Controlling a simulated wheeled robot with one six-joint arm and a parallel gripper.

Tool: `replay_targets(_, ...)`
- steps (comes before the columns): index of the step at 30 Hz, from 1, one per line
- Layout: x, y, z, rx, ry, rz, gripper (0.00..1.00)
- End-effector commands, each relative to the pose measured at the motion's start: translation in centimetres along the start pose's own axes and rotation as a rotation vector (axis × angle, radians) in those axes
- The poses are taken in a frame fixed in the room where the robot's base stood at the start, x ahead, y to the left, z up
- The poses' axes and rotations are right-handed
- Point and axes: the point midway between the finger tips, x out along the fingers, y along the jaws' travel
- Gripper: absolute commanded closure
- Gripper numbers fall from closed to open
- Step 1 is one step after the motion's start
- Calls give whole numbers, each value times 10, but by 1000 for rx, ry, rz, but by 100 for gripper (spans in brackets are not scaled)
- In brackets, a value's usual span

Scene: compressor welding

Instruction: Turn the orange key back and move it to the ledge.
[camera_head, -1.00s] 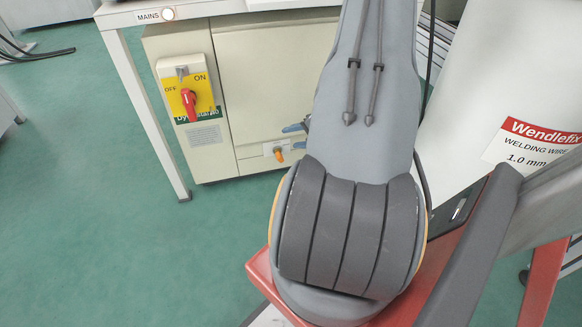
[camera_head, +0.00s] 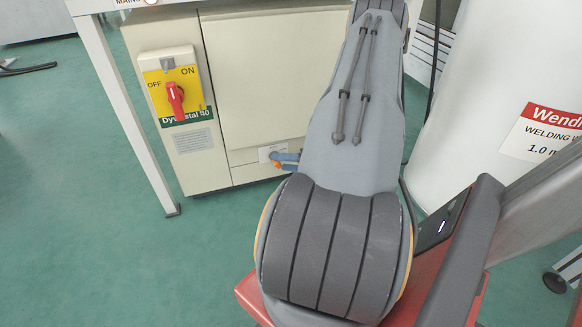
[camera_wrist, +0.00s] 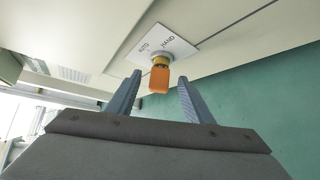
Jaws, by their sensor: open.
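The orange key (camera_wrist: 159,78) sticks out of a small white plate (camera_wrist: 163,43) marked AUTO and HAND. In the wrist view it stands between the two blue fingers of my gripper (camera_wrist: 160,84), with a gap on each side. My gripper is open and holds nothing. In the head view, the key (camera_head: 276,163) shows only partly at the cabinet front, close by the blue fingers (camera_head: 288,158). I cannot tell which mark the key is turned to. I cannot make out which surface is the ledge.
The beige cabinet (camera_head: 265,80) carries a red rotary switch (camera_head: 175,98) on a yellow plate. A white table leg (camera_head: 125,110) stands left of it. A white welding wire drum (camera_head: 470,100) is at the right. Green floor is open at the left.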

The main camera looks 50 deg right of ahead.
Motion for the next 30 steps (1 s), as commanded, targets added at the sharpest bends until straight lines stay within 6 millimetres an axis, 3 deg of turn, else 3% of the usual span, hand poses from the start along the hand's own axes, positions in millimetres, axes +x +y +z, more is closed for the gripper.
replay_targets(4, 12, 0, -1, -1, 2, 1, 53)
replay_targets(13, 14, 1, -1, 1, 1, 0, 53)
replay_targets(14, 14, 1, -1, 1, 2, 0, 55)
replay_targets(21, 14, 1, -1, 1, 2, 0, 95)
replay_targets(22, 14, 1, -1, 1, 2, 0, 97)
replay_targets(23, 14, 1, -1, 1, 1, 0, 81)
replay_targets(26, 14, 1, -1, 1, 1, 0, 98)
replay_targets(30, 14, 1, -1, 0, 2, -1, 100)
